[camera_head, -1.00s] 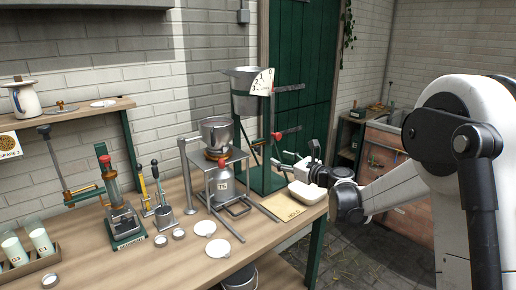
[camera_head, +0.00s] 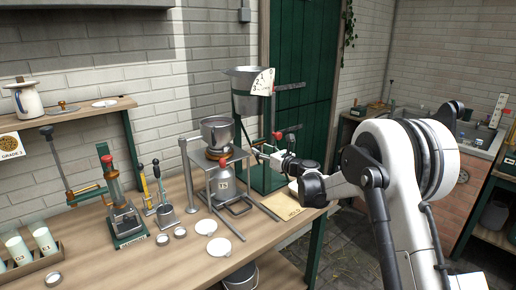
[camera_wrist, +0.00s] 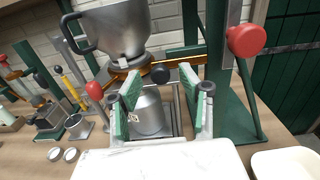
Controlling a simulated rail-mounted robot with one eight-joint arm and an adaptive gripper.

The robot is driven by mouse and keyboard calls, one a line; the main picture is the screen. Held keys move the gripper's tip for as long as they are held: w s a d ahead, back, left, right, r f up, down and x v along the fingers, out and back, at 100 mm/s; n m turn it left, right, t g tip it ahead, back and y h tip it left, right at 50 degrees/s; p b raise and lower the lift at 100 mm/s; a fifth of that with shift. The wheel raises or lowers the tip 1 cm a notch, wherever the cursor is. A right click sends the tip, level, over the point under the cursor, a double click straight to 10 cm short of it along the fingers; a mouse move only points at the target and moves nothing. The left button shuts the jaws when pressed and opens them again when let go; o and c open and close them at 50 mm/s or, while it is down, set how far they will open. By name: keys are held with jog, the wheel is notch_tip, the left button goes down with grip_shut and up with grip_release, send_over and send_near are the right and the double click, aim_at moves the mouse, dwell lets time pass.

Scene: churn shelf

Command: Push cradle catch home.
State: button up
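The cradle, a grey metal frame (camera_head: 208,176), stands on the bench around a metal can labelled T5 (camera_head: 223,187). A funnel-like vessel (camera_head: 216,130) sits above the can. A red-handled lever (camera_head: 224,161) is at the cradle's front; I cannot tell for sure that it is the catch. In the wrist view the red handle (camera_wrist: 95,91) is left of the can (camera_wrist: 148,112). A brass bar with a black knob (camera_wrist: 160,73) crosses under the vessel. My gripper (camera_wrist: 160,85) is open and empty, its green-padded fingers apart in front of the can. It is right of the cradle in the head view (camera_head: 259,148).
Left are a press (camera_head: 122,210), levers and round lids (camera_head: 219,246).

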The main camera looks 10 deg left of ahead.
jog(key=shift+x, duration=1.25)
grip_shut()
